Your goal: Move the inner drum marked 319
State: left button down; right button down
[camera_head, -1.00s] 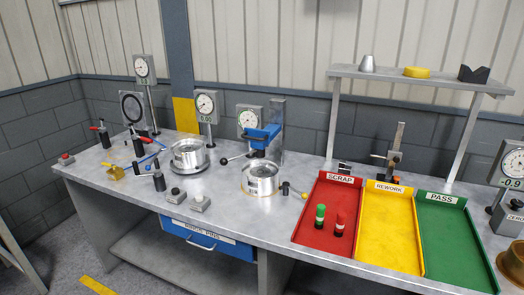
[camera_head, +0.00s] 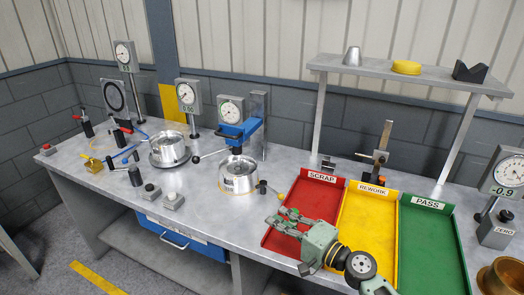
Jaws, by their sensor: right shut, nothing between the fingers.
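Two shiny metal drums stand on the bench. One drum (camera_head: 169,149) sits on a round base at the left. The other drum (camera_head: 239,175) stands nearer, in front of the blue clamp arm (camera_head: 240,130), with a small pale label on its side. The markings are too small to read, so I cannot tell which is 319. My right gripper (camera_head: 276,217) is in view over the red SCRAP tray (camera_head: 320,190), to the right of and nearer than the closer drum. It is shut and empty, apart from both drums. My left gripper is not in view.
The yellow REWORK tray (camera_head: 372,210) and green PASS tray (camera_head: 430,235) lie to the right. A shelf (camera_head: 400,78) stands behind them. Dial gauges (camera_head: 188,96) stand along the back.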

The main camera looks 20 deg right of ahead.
aim_at(238, 175)
jog(key=i+l, duration=0.4)
jog(key=i, duration=0.2)
jog(key=i+l, duration=0.4)
jog(key=i, duration=0.15)
